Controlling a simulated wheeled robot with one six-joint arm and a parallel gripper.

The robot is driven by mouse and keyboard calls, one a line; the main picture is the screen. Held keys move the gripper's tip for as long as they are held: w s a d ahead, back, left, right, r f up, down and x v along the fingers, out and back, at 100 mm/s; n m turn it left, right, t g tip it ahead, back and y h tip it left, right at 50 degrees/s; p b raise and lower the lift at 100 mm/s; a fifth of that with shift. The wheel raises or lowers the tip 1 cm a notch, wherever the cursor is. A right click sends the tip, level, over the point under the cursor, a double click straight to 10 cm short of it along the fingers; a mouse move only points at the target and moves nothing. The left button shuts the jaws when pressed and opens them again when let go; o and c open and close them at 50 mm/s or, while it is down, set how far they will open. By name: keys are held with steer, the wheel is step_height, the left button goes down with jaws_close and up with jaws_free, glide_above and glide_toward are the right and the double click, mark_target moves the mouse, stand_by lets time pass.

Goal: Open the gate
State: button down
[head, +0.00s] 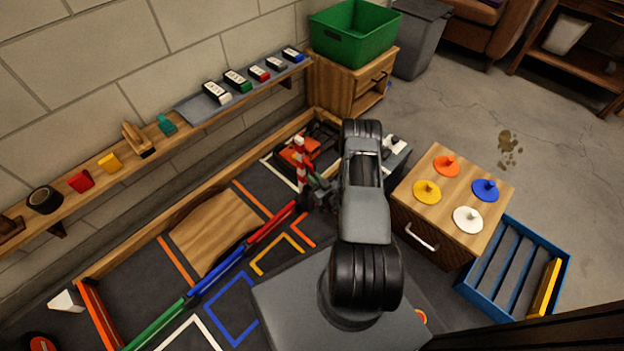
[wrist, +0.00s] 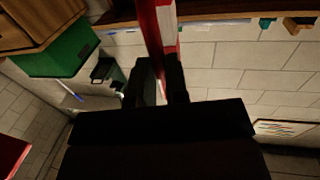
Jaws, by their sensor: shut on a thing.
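The gate shows as a red and white striped bar (head: 301,172) at the far end of the floor track, and it stands about upright. It also shows in the wrist view as a red and white bar (wrist: 165,28) running up between my fingers. My gripper (head: 313,198) is at the bar's lower part, partly hidden behind my arm. In the wrist view my gripper (wrist: 160,75) has its two dark fingers closed on the bar. The gate's base and hinge are hidden.
An orange car (head: 297,152) is just behind the bar. A wooden ramp (head: 217,232) lies left of the red, blue and green barriers (head: 222,268). A wooden cabinet with coloured discs (head: 421,211) stands right of my arm, beside a blue rack (head: 566,270). A wall shelf (head: 98,177) runs along the left.

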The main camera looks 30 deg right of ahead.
mark_target(312, 169)
steer(key=shift+f, duration=0.1)
steer(key=c, duration=1.1)
jaws_free()
steer(key=r+p, duration=0.3)
steer(key=s+r+p, duration=0.1)
steer(key=r, duration=0.1)
steer(key=shift+a, duration=0.1)
steer(key=s+a+r+p, duration=0.1)
steer(key=s+r+p, duration=0.1)
steer(key=s, duration=0.2)
steer(key=s+a+r+p, duration=0.1)
steer(key=s+r+p, duration=0.2)
steer(key=s, duration=0.1)
steer(key=s+a+r+p, duration=0.1)
steer(key=s+r+p, duration=0.2)
steer(key=s, duration=0.1)
steer(key=shift+s+a, duration=0.25)
steer(key=shift+a, duration=0.15)
steer(key=shift+r, duration=0.1)
